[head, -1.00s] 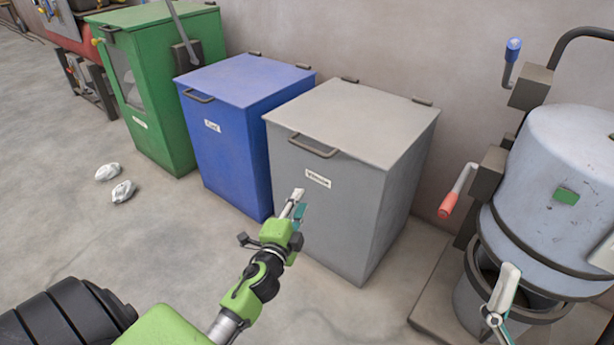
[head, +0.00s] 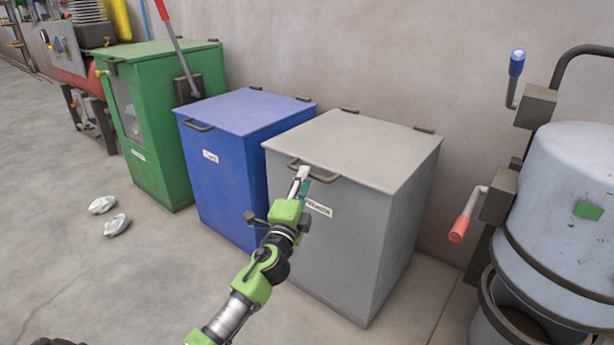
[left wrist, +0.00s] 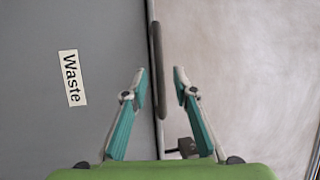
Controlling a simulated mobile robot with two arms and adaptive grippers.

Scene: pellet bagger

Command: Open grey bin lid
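The grey bin (head: 335,240) stands at the centre right in the head view, with its flat lid (head: 350,150) closed. A dark handle (head: 313,172) sits on the lid's front edge. My left gripper (head: 302,175) is just in front of this handle. In the left wrist view my left gripper (left wrist: 160,80) is open, and the handle (left wrist: 158,70) shows between and beyond its fingertips. I cannot tell whether they touch. A white "Waste" label (left wrist: 72,78) is on the bin's front. My right gripper is not in view.
A blue bin (head: 225,180) stands left of the grey one, then a green cabinet (head: 155,130). A large grey-blue vessel (head: 575,190) with a red-tipped lever (head: 463,220) stands at the right. Two white lumps (head: 110,214) lie on the floor.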

